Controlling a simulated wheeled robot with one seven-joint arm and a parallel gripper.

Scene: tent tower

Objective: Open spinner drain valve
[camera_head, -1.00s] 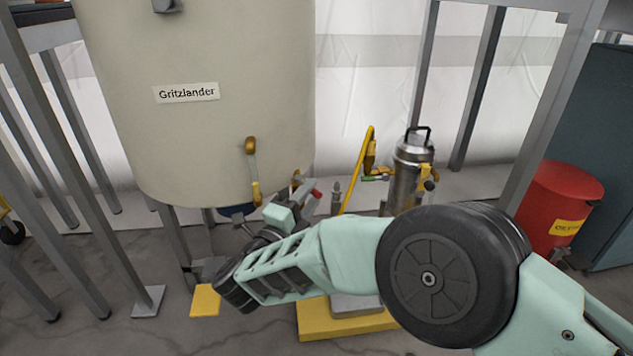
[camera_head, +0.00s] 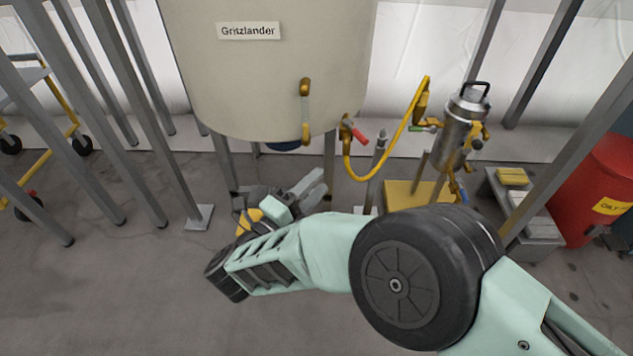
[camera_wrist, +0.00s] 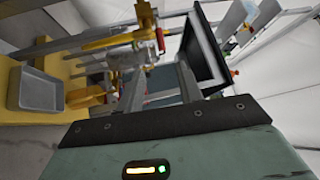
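A beige tank labelled "Gritzlander" (camera_head: 248,31) stands at the back. A valve with a red lever (camera_head: 359,135) sits at its lower right edge, where a yellow hose (camera_head: 408,125) joins. I cannot tell for sure whether this is the spinner drain valve. A steel canister (camera_head: 461,128) with a black top handle and several small valves stands to the right. My gripper (camera_head: 311,189) is below and left of the red-lever valve in the picture, apart from it. Its fingers look spread and empty; they also show in the wrist view (camera_wrist: 160,88).
Grey support legs (camera_head: 150,120) stand on the left. A yellow base (camera_head: 405,195), a grey stepped stand (camera_head: 530,215) and a red drum (camera_head: 607,185) are at right. Front-left floor is clear.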

